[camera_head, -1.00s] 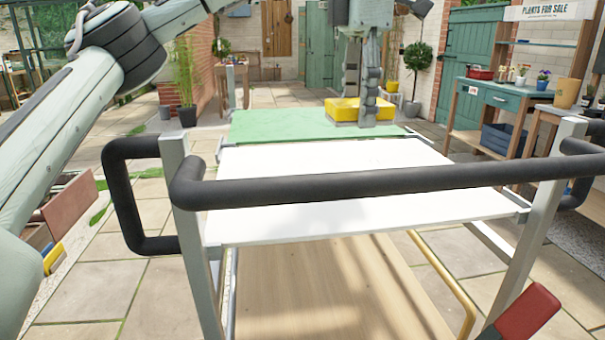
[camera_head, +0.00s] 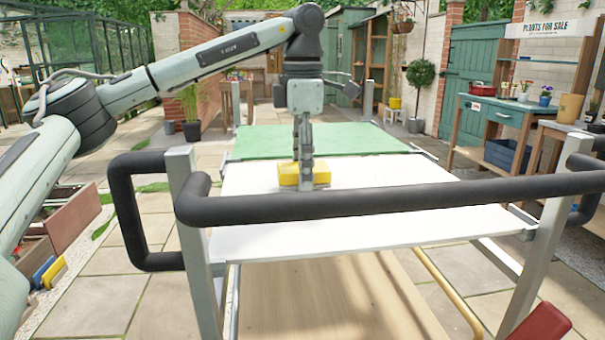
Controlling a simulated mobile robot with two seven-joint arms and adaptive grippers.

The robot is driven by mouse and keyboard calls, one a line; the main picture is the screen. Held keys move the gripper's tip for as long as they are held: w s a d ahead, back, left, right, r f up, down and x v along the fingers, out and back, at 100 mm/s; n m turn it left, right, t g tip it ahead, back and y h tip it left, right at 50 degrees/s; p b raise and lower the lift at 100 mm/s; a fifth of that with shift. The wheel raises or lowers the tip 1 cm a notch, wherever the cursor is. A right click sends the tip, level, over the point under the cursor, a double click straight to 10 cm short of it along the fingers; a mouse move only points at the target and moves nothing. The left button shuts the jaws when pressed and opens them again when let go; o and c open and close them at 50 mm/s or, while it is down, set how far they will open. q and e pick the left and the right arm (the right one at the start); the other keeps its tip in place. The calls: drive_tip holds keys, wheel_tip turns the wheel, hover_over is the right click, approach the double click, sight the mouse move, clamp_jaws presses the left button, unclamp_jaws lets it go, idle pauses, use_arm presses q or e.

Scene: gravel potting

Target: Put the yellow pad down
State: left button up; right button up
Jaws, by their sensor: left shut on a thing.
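The yellow pad (camera_head: 288,174) is a small yellow block with a paler lower edge. It is at the white top of the cart (camera_head: 400,174), a little nearer than the green mat (camera_head: 350,140). My left gripper (camera_head: 305,180) comes down over the pad from above and is shut on it. Its fingers cover the middle of the pad. I cannot tell whether the pad touches the white surface. My right gripper is not in view.
A black handle bar (camera_head: 400,198) runs across the cart's near side, between me and the top. The white surface right of the pad is clear. A teal workbench (camera_head: 500,112) stands at the right, and a potted topiary (camera_head: 420,80) farther back.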

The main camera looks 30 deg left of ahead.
use_arm(q)
drive_tip(key=shift+f, duration=0.7)
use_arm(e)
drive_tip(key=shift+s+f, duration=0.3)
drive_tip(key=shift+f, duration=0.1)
use_arm(q)
drive_tip(key=shift+f, duration=0.2)
drive_tip(key=o, duration=1.6)
drive_tip(key=shift+f, duration=0.1)
drive_tip(key=shift+c, duration=0.2)
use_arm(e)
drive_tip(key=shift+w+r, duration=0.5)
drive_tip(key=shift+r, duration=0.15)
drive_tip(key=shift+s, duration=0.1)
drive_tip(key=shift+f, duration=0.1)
